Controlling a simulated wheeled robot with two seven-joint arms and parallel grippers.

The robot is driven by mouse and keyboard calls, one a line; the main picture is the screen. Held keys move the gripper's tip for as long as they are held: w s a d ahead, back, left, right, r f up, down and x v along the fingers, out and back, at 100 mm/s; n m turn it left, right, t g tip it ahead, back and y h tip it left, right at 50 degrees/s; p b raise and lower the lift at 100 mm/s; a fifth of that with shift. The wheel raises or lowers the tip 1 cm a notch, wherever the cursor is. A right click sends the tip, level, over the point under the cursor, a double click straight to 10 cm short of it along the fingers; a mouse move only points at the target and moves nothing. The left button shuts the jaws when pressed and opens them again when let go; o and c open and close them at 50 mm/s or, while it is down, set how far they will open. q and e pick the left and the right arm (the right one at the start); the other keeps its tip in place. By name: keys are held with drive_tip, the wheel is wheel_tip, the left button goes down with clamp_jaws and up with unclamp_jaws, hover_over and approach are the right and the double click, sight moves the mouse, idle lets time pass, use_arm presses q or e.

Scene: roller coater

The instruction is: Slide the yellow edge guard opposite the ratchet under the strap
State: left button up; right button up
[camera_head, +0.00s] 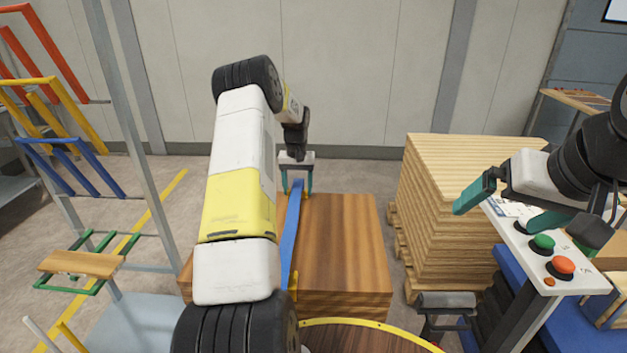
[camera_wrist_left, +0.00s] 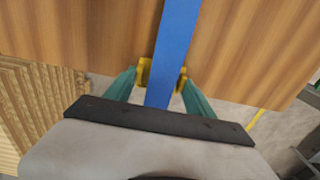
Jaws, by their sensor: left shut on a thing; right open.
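A blue strap (camera_head: 291,235) runs over the top of a brown wood stack (camera_head: 345,240). My left gripper (camera_head: 297,188) is at the stack's far edge, one teal finger on each side of the strap. In the left wrist view, the left gripper (camera_wrist_left: 160,85) is shut on a yellow edge guard (camera_wrist_left: 145,73). The guard's yellow ends show on both sides of the strap at the wood's edge, and the strap covers its middle. Another yellow guard (camera_head: 293,284) shows at the near edge, partly behind my left arm. I cannot see the ratchet. My right gripper (camera_head: 494,218) is open and empty.
A pale board stack (camera_head: 455,190) stands to the right. A control panel with green and red buttons (camera_head: 561,266) is below my right gripper. A round wooden top with a yellow rim (camera_head: 370,325) is in front. A rack with coloured bars (camera_head: 90,150) stands left.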

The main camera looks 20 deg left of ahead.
sight(298, 193)
use_arm(q)
drive_tip(key=o, duration=1.5)
drive_tip(key=shift+r, duration=3.9)
